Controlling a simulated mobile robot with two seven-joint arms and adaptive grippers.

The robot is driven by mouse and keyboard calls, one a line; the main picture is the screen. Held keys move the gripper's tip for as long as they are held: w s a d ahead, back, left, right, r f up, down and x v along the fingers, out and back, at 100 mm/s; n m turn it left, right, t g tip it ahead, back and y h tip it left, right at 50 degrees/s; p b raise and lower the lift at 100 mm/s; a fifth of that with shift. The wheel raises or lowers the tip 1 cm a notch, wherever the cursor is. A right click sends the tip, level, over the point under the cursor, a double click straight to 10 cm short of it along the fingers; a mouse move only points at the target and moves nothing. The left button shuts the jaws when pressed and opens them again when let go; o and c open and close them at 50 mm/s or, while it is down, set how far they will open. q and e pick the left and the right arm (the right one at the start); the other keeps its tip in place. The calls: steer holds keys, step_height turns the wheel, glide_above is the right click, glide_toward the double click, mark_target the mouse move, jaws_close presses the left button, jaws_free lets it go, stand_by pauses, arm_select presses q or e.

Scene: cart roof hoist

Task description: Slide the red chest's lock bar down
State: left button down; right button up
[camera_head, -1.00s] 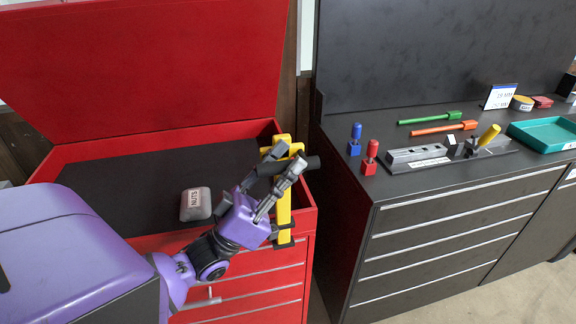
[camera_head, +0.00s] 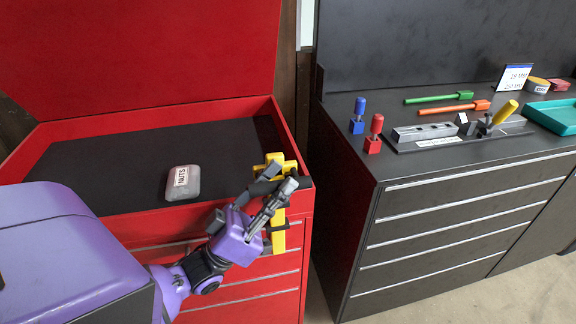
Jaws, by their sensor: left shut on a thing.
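The red chest (camera_head: 95,228) stands at left with its lid up and its drawers shut. The yellow lock bar (camera_head: 278,238) stands upright at the chest's front right corner, its top a little above the rim. My left gripper (camera_head: 277,192) is at the bar's upper part and shut on it; the fingers hide part of the bar. My right gripper is not in view.
A grey box labelled NUTS (camera_head: 183,183) lies in the chest's top tray. The dark cabinet (camera_head: 450,225) to the right carries a blue-handled block (camera_head: 357,117), a red-handled block (camera_head: 374,135), green and orange tools, a grey fixture (camera_head: 425,133) and a teal tray (camera_head: 553,117).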

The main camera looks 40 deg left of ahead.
arm_select(q)
steer(key=b, duration=0.6)
glide_above(281, 232)
steer(key=s+d, duration=0.3)
step_height(281, 232, down, 12)
steer(key=shift+s+a+f, duration=0.1)
steer(key=shift+f, duration=0.2)
steer(key=c, duration=1.9)
jaws_free()
steer(key=shift+c, duration=0.2)
steer(key=shift+o, duration=0.2)
steer(key=v, duration=1.2)
steer(key=shift+a, duration=0.1)
